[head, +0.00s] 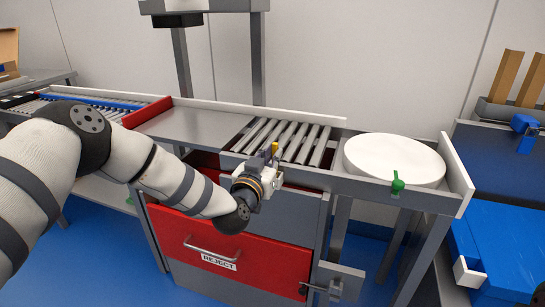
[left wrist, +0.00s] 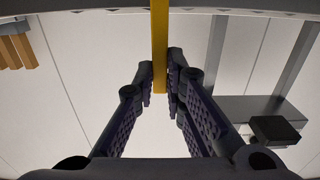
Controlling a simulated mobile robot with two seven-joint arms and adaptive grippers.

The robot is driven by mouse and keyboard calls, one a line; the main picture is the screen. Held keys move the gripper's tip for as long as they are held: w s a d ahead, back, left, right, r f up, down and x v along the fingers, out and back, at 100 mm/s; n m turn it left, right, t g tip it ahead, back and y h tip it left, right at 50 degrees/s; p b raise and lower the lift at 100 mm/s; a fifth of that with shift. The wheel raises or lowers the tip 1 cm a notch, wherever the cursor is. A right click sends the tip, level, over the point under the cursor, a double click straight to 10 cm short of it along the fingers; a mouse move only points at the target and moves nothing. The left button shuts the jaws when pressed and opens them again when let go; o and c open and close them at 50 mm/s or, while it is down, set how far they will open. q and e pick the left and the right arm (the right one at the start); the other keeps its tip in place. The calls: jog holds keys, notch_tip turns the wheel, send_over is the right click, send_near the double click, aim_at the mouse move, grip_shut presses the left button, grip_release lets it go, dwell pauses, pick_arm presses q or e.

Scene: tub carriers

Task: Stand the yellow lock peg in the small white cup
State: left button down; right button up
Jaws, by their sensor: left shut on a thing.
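The yellow lock peg (head: 274,148) is a thin bar held at the tip of my left gripper (head: 267,156), in front of the rollers. In the left wrist view the peg (left wrist: 160,45) runs upright between the two fingertips of the gripper (left wrist: 160,85), which are shut on it. Its upper end passes out of that picture. I cannot make out a small white cup for certain in either view. My right gripper is not in view.
A roller conveyor (head: 308,143) lies behind the gripper, and a white round disc (head: 392,157) sits to its right. A green knob (head: 397,184) stands at the disc's front edge. Below is a red drawer (head: 225,255) marked REJECT. Blue tubs (head: 510,245) are at right.

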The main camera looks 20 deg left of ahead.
pick_arm(q)
jog(key=shift+f, duration=0.3)
jog(key=c, duration=1.7)
grip_release()
jog(key=shift+o, duration=0.2)
